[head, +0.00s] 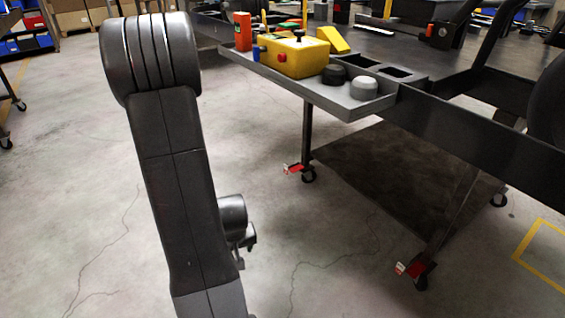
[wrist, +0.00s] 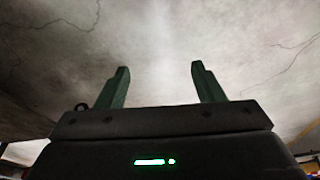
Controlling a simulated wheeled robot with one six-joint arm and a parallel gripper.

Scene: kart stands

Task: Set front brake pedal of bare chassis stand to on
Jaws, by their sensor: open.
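A dark stand (head: 455,130) with legs on casters fills the right of the head view, and I take it as the chassis stand. One caster near the lower right has a red brake pedal (head: 413,268). Another caster, farther back on the left leg, has a red pedal (head: 293,168). I cannot tell which pedal is the front one or whether either is on or off. My gripper (wrist: 161,78) is open and empty in the wrist view, with only floor beyond its fingers. In the head view it is mostly hidden by my arm, left of both pedals and apart from them.
A grey side tray (head: 350,102) juts from the stand, carrying a yellow box (head: 295,58), a black knob (head: 334,75) and a grey knob (head: 364,88). Blue bins (head: 25,42) stand at the far left. The concrete floor left of the stand is clear.

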